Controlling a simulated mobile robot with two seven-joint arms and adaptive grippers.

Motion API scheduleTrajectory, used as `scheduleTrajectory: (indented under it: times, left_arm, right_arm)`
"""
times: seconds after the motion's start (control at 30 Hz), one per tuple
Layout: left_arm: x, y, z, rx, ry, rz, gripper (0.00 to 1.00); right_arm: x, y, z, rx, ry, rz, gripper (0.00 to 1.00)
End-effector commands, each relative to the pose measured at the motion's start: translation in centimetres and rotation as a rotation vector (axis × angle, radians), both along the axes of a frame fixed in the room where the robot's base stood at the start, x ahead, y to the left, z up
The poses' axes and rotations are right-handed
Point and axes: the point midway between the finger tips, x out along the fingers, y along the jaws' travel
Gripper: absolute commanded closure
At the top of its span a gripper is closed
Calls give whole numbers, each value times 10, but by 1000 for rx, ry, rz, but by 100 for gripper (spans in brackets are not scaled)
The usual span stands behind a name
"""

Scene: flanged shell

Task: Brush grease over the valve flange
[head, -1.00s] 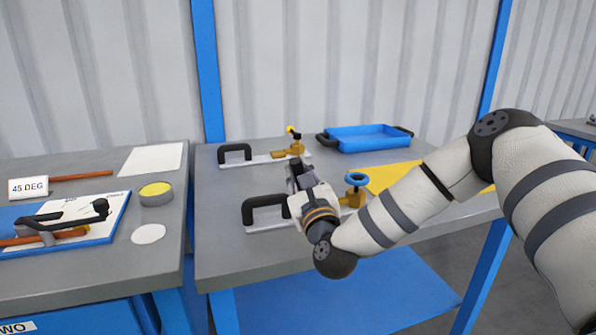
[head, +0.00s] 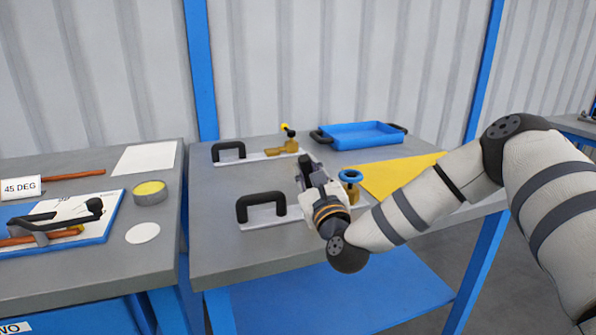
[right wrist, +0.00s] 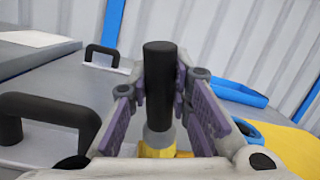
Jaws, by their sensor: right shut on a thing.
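My right gripper (head: 307,168) is over the front fixture on the middle table. In the right wrist view its fingers (right wrist: 168,105) are shut on an upright black handle (right wrist: 159,80) with a grey collar, which I take for the brush. Yellow shows below the collar; I cannot tell if it is bristles or valve. The front valve has a blue handwheel (head: 350,176); its flange is mostly hidden behind my gripper. A round grease tin (head: 150,192) with yellow contents stands on the left table. My left gripper is not in view.
A black handle (head: 240,209) rises from the front plate. Behind stands a second brass valve (head: 290,146) on a plate with another black handle (head: 229,150). A blue tray (head: 358,136) and yellow sheet (head: 388,180) lie to the right. The table's front left is clear.

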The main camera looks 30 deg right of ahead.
Motion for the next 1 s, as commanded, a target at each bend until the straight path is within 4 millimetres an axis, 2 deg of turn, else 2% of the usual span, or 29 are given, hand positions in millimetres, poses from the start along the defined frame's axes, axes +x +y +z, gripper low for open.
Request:
scheduleTrajectory:
  times: [0.03,0.3,0.4,0.53,0.8,1.0]
  left_arm:
    - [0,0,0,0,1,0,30]
    - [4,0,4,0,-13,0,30]
    - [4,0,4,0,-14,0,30]
    - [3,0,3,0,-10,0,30]
    - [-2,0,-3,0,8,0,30]
    - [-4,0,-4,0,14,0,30]
  right_arm:
    - [-1,-3,-5,0,12,-3,100]
    - [-8,-29,-4,0,14,-6,100]
    - [-9,-32,-4,1,16,-5,100]
    - [-7,-28,-6,0,20,-4,100]
    - [0,-1,-4,0,19,1,100]
    - [2,9,-1,1,15,1,100]
